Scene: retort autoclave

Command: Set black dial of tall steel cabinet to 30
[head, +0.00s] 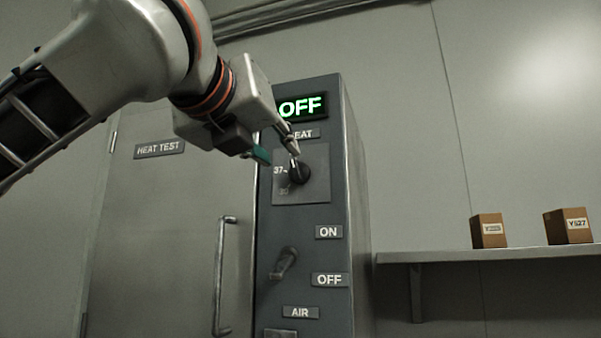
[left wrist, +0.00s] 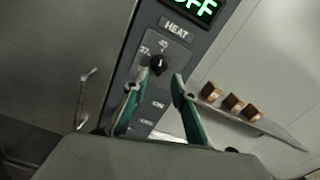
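The black dial (head: 299,173) sits on a grey plate under a HEAT label on the cabinet's control panel (head: 345,200). A 37 mark shows at its left and a fainter number below it. In the left wrist view the dial (left wrist: 160,64) has a 45 mark above it, and its pale pointer line looks turned roughly toward that mark. My left gripper (head: 278,151) is open and empty, just up and left of the dial in the head view. In the left wrist view its two teal fingers (left wrist: 155,85) are spread, with the dial between and beyond the tips. My right gripper is not in view.
A green display (head: 302,106) reads OFF above the dial. A lever switch (head: 285,263) with ON and OFF labels is below it. The HEAT TEST door (head: 165,230) with a vertical handle (head: 223,277) is left. A shelf (head: 480,255) with boxes is right.

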